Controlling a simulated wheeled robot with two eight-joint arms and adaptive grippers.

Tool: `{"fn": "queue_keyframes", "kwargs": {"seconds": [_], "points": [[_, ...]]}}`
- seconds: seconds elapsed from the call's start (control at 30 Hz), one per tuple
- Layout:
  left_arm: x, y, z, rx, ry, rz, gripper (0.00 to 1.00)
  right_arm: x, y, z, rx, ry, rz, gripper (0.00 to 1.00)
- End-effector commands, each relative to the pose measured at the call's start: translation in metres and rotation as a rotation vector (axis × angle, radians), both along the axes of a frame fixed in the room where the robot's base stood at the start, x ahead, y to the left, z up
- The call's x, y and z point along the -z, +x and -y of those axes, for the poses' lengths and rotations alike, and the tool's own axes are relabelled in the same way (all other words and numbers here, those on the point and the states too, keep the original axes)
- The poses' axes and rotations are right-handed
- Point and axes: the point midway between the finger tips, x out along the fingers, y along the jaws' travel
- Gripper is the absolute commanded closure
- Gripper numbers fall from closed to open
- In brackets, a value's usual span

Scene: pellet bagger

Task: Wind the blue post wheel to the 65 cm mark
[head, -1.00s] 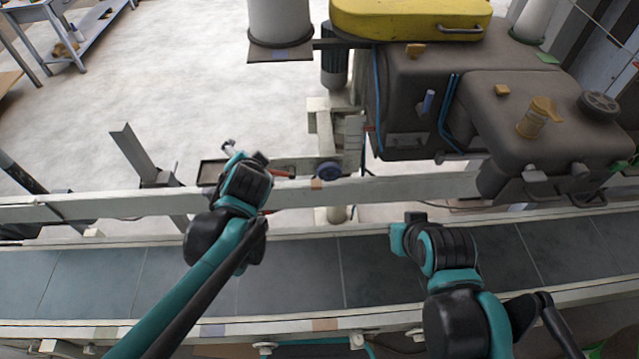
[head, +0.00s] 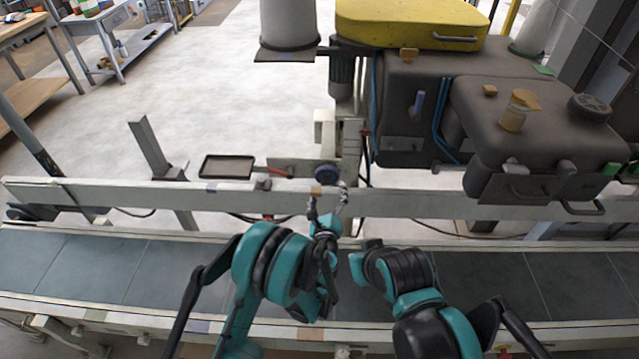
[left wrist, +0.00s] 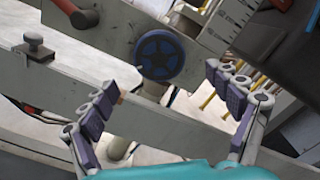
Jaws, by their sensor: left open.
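The blue post wheel (head: 325,174) sits on the pale post just beyond the conveyor's far rail. It shows as a dark disc with a blue star-like face in the left wrist view (left wrist: 160,54). A scale with black marks (left wrist: 232,18) runs up the post beside it; its numbers are not readable. My left gripper (head: 327,200) is open and empty, on the near side of the wheel. In the left wrist view its fingers (left wrist: 162,82) are spread to either side below the wheel, apart from it. My right gripper (head: 362,262) is over the belt; its fingers cannot be made out.
The far rail (head: 420,203) crosses in front of the post. A red handle (head: 279,171) and a dark tray (head: 227,166) are left of the wheel. The grey machine (head: 430,100) stands close on the right. The belt (head: 150,270) is clear at left.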

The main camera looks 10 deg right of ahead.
Motion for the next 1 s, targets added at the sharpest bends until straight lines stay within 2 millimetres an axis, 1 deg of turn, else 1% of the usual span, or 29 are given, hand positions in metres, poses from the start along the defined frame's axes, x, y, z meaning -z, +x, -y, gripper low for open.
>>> {"fn": "queue_keyframes", "kwargs": {"seconds": [0.07, 0.4, 0.5, 0.63, 0.87, 0.97, 1.0], "points": [[0.003, 0.005, 0.003, 0.004, 0.006, 0.004, 0.11, 0.002, 0.000, 0.000, 0.000, 0.000, 0.000, 1.00], [0.003, 0.057, 0.017, 0.001, 0.004, 0.002, 0.11, 0.017, 0.000, 0.000, 0.000, 0.000, 0.000, 1.00], [0.002, 0.067, 0.019, 0.001, 0.003, 0.001, 0.11, 0.020, 0.000, 0.000, 0.000, 0.000, 0.000, 1.00], [0.001, 0.073, 0.021, 0.001, 0.003, 0.001, 0.11, 0.021, 0.000, 0.000, 0.000, 0.000, 0.000, 1.00], [0.000, 0.074, 0.022, 0.001, 0.002, 0.001, 0.11, 0.021, 0.000, 0.000, 0.000, 0.000, 0.000, 1.00], [0.001, 0.074, 0.022, 0.001, 0.002, 0.001, 0.35, 0.021, 0.000, 0.000, 0.000, 0.000, 0.000, 1.00], [0.001, 0.074, 0.022, 0.001, 0.002, 0.001, 0.45, 0.021, 0.000, 0.000, 0.000, 0.000, 0.000, 1.00]]}}
